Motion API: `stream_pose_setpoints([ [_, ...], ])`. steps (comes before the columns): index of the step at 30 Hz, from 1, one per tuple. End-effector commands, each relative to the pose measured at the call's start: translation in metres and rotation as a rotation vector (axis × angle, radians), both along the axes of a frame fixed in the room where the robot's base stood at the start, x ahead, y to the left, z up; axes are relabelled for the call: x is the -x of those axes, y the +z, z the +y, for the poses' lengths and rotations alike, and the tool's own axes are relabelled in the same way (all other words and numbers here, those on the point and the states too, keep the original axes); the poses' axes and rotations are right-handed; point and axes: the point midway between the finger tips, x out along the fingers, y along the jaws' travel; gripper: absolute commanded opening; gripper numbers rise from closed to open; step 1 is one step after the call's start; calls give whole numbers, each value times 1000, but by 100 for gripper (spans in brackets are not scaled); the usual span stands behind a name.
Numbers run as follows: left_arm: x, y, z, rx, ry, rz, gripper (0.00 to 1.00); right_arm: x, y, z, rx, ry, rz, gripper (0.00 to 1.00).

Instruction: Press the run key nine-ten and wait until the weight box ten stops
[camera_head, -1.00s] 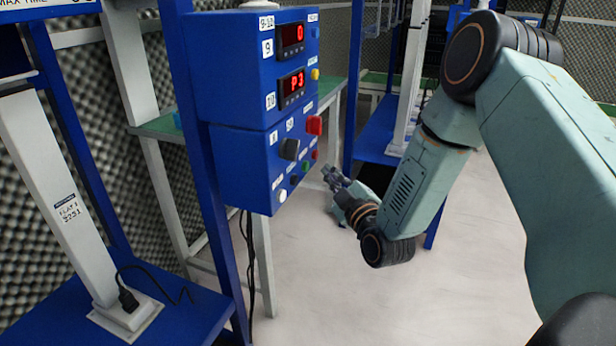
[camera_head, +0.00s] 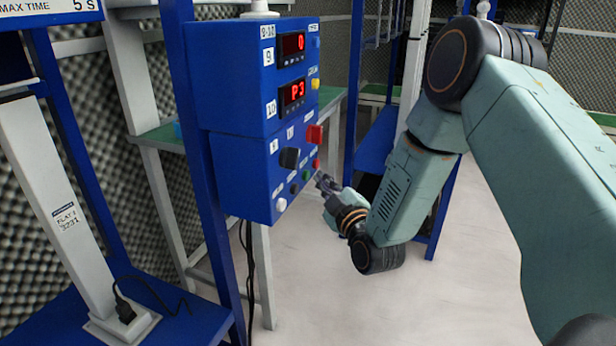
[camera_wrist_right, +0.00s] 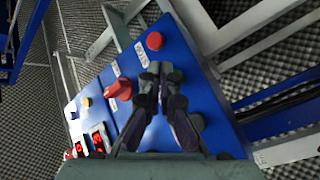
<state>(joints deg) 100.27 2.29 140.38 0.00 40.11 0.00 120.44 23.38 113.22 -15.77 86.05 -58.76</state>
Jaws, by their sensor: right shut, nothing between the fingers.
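The blue control box (camera_head: 240,171) labelled 9-10 has a display marked 9 (camera_head: 292,45) reading 0 and a display marked 10 (camera_head: 293,93) reading P3. Its lower face bears a black knob (camera_head: 289,158), a red switch (camera_head: 315,134), a small red button (camera_head: 316,164), a green button (camera_head: 306,175) and a white button (camera_head: 281,205). Key labels are too small to read for sure. My right gripper (camera_head: 324,182) is shut and empty, close in front of the lower buttons. In the right wrist view its fingers (camera_wrist_right: 160,78) cover part of the panel below a red button (camera_wrist_right: 154,41); contact is unclear.
A white post (camera_head: 50,190) with a label stands on a blue base at the left. The pale floor (camera_head: 330,290) is clear at the front. Foam walls surround the place.

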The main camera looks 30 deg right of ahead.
Motion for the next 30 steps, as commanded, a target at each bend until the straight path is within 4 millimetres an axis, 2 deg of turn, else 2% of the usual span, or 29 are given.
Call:
stream_pose_setpoints([
  [20,0,0,0,0,0,0,0,0,0,0,0,0,0,0],
  [30,0,-1,0,0,0,0,0,-6,0,6,0,0,0,0],
])
